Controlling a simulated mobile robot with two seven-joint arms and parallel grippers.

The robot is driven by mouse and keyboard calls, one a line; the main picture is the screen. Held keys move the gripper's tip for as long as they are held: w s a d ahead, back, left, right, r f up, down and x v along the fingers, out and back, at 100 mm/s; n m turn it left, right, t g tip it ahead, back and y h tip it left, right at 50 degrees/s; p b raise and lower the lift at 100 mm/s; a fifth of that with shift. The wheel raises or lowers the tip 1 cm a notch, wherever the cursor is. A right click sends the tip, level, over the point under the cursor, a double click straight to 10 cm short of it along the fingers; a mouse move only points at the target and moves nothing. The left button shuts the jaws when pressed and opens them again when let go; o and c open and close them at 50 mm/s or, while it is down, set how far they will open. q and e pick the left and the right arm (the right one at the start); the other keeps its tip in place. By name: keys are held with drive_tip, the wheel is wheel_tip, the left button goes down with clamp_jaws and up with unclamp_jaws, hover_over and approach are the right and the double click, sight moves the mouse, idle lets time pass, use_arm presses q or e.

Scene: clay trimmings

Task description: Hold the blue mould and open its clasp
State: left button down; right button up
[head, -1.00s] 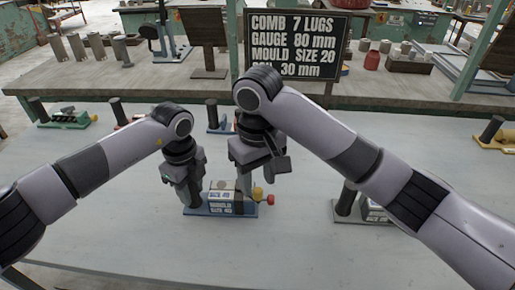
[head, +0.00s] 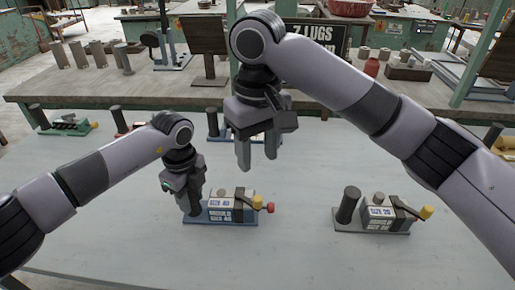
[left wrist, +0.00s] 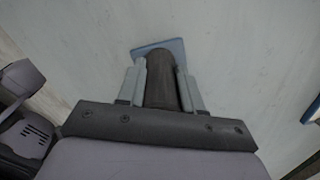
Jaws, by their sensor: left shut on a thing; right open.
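The blue mould (head: 218,217) stands on the table in the middle of the head view, with a blue base, a grey block labelled size 40 and a dark post at its left end. A dark strap crosses the block, and a yellow knob (head: 257,203) and a red knob (head: 270,207) stick out on the right. I cannot tell whether the clasp is open. My left gripper (head: 190,208) is shut on the post (left wrist: 161,82); the left wrist view shows it between the fingers. My right gripper (head: 258,162) is open and empty, above and behind the mould.
A grey mould (head: 372,227) with a yellow knob stands to the right. Green (head: 70,128) and other moulds stand along the table's back. A sign (head: 335,38), partly hidden by my right arm, stands behind. The front of the table is clear.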

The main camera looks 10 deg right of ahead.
use_arm(q)
drive_tip(key=c, duration=0.7)
unclamp_jaws()
drive_tip(key=shift+o, duration=0.2)
drive_tip(key=shift+r, duration=0.15)
